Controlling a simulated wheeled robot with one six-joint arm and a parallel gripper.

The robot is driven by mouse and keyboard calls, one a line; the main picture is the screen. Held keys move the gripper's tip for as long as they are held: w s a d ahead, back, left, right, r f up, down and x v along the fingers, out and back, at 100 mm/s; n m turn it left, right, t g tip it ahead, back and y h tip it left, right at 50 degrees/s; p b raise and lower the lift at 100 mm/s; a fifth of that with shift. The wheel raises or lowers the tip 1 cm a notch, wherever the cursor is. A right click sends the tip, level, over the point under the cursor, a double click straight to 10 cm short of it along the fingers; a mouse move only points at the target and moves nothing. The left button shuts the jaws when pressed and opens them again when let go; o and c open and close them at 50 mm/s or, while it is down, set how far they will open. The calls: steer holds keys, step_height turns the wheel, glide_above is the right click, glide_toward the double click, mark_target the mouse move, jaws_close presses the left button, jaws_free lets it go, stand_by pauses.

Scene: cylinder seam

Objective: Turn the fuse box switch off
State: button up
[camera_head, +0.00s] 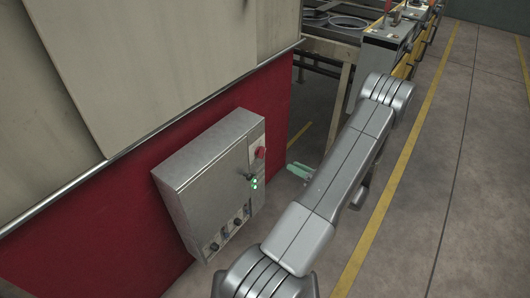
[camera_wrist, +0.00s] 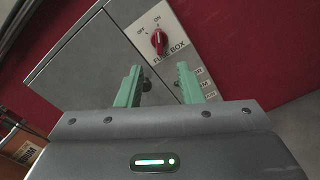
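The grey metal fuse box (camera_head: 205,180) is mounted on a red wall at the left of the head view. Its red rotary switch (camera_head: 260,153) is at the upper right of its front. In the wrist view the switch (camera_wrist: 159,41) sits on a white plate marked OFF, ON and FUSE BOX, and its handle appears to point towards ON. My gripper (camera_wrist: 158,78) has two green fingers spread apart with nothing between them. The switch appears beyond the fingertips, apart from them. In the head view the fingers (camera_head: 300,171) are right of the box, partly hidden by my arm.
Green lights (camera_head: 254,184) glow below the switch, and several dark knobs (camera_head: 238,221) line the lower front of the box. A workbench with machinery (camera_head: 390,40) stands at the back. The concrete floor (camera_head: 425,200) with yellow lines is clear at the right.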

mark_target(262, 152)
steer(key=b+x, duration=0.1)
steer(key=x, duration=1.2)
steer(key=shift+a, duration=0.1)
jaws_close()
